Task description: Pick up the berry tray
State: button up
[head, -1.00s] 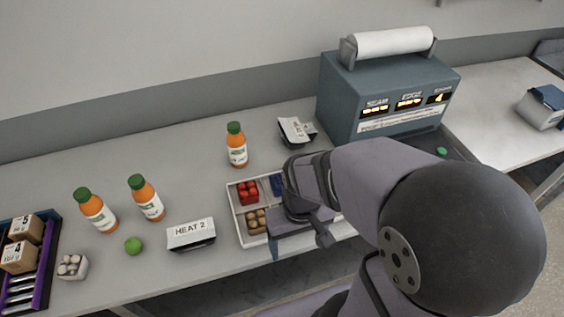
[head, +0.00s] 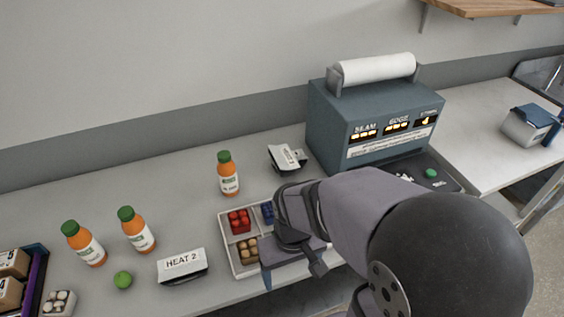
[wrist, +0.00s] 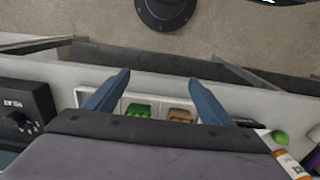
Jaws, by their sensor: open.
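A white sectioned tray (head: 225,233) lies on the counter. Its compartments show red berry-like pieces (head: 239,221), dark blue ones (head: 267,212) and tan ones (head: 246,250). In the wrist view the tray (wrist: 150,101) shows green pieces (wrist: 138,110) and tan pieces (wrist: 180,115). My gripper (wrist: 159,78) is open, with its two blue fingers apart and the near part of the tray showing between them. In the head view my gripper and wrist cover the tray's right side. Whether the fingers touch the tray, I cannot tell.
Left of the tray stand a "HEAT 2" container (head: 182,265), a green ball (head: 123,280) and two orange bottles (head: 137,230). A third bottle (head: 228,174) and a small black-and-white container (head: 287,158) stand behind it. A blue-grey sealing machine (head: 365,119) stands at right.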

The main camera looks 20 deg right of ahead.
jog(key=shift+o, duration=0.3)
notch_tip(320, 180, up, 5)
jog(key=t+b, duration=0.3)
jog(key=t, duration=1)
send_over(284, 159)
jog(key=s, duration=0.6)
jog(key=f, duration=0.4)
jog(key=shift+w+a+f+p, duration=0.1)
jog(key=shift+w+f+p, duration=0.1)
jog(key=shift+p, duration=0.15)
jog(key=shift+f+t, duration=0.2)
jog(key=shift+t, duration=0.1)
jog(key=shift+f+p+x, duration=0.15)
jog(key=shift+p+x, duration=0.7)
jog(key=shift+x, duration=1)
jog(key=shift+f+p+x, duration=0.1)
jog(key=shift+p+x, duration=0.7)
jog(key=shift+x, duration=1.05)
jog(key=shift+s, duration=0.15)
